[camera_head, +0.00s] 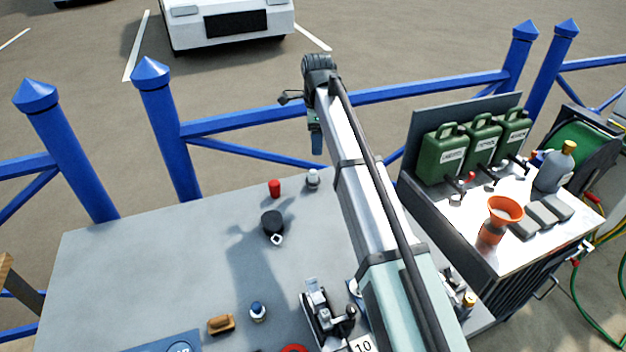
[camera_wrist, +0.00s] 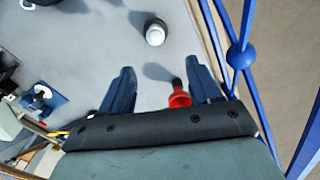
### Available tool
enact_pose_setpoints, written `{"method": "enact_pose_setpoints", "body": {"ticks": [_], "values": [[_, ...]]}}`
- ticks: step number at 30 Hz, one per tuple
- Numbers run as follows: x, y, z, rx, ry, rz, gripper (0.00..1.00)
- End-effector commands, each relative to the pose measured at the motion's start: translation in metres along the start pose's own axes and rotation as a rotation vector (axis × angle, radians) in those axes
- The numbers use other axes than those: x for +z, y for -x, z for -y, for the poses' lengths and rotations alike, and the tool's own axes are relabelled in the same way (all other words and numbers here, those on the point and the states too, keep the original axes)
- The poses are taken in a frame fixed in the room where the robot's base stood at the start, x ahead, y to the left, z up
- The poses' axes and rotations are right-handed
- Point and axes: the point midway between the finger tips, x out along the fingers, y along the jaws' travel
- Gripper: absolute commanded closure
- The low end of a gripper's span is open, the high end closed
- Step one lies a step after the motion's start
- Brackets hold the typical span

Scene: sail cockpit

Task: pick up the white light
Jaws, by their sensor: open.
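The white light (camera_head: 312,178) is a small pale thing with a dark base near the back edge of the grey table. In the wrist view the white light (camera_wrist: 155,35) stands beyond my fingertips, roughly midway between them and apart from both. My gripper (camera_wrist: 160,70) is open, with one dark blue finger on each side and nothing held. In the head view my gripper (camera_head: 316,143) hangs over the back edge, above and behind the white light in the picture. A red light (camera_wrist: 180,97) shows between my fingers, closer to the right one.
The red light (camera_head: 274,188) stands left of the white one. A black round item (camera_head: 272,222) sits in front of it. A blue railing (camera_head: 425,87) runs behind the table. A side counter (camera_head: 455,220) with green cans is at right. The table's left part is clear.

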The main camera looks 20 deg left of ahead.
Motion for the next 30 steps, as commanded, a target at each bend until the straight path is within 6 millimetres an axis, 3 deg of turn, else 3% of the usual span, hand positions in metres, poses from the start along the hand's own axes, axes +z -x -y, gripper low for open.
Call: {"method": "enact_pose_setpoints", "body": {"ticks": [5,15,30], "values": [[0.002,-0.017,-0.003,0.009,-0.001,-0.004,0.38],[0.003,-0.071,-0.003,0.007,0.000,-0.003,0.38],[0.007,-0.102,-0.005,0.006,0.001,-0.002,0.38]]}}
